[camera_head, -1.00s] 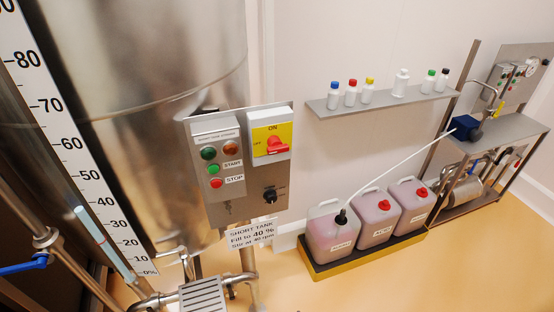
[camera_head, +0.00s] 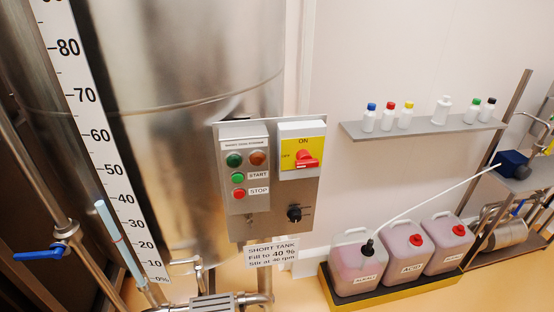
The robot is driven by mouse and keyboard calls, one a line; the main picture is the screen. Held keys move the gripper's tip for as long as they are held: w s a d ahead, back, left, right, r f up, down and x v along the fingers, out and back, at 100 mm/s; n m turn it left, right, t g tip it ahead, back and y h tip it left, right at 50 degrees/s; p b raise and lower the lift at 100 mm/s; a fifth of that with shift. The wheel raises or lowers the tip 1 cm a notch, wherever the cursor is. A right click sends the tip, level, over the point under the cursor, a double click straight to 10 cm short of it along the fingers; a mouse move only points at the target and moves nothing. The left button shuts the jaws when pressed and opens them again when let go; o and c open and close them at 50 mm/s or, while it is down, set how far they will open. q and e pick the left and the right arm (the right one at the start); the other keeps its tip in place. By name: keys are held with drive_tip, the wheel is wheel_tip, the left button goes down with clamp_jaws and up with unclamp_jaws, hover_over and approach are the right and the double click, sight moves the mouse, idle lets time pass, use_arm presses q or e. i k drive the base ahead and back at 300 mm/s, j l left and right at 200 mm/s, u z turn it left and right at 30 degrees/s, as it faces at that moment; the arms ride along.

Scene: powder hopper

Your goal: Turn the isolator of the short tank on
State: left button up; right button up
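The isolator (camera_head: 303,160) is a red rotary handle on a yellow plate, at the upper right of a grey control panel (camera_head: 262,215). Its handle lies roughly sideways, slightly tilted, with "ON" printed above it and "OFF" to its left. The panel is fixed in front of the steel short tank (camera_head: 170,150). A label below the panel (camera_head: 271,253) reads "SHORT TANK, Fill to 40 %". Neither of my grippers shows in the head view.
Left of the isolator are green and red buttons (camera_head: 238,177), with a black knob (camera_head: 294,213) below. Several canisters (camera_head: 405,250) stand in a yellow-edged tray at the lower right. A shelf (camera_head: 425,127) with small bottles is on the wall. A blue-handled valve (camera_head: 40,254) is at left.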

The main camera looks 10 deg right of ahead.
sight(304, 158)
drive_tip(key=i+l+u, duration=0.15)
drive_tip(key=l+u, duration=0.25)
drive_tip(key=l, duration=0.45)
drive_tip(key=l+u, duration=0.35)
drive_tip(key=l, duration=0.5)
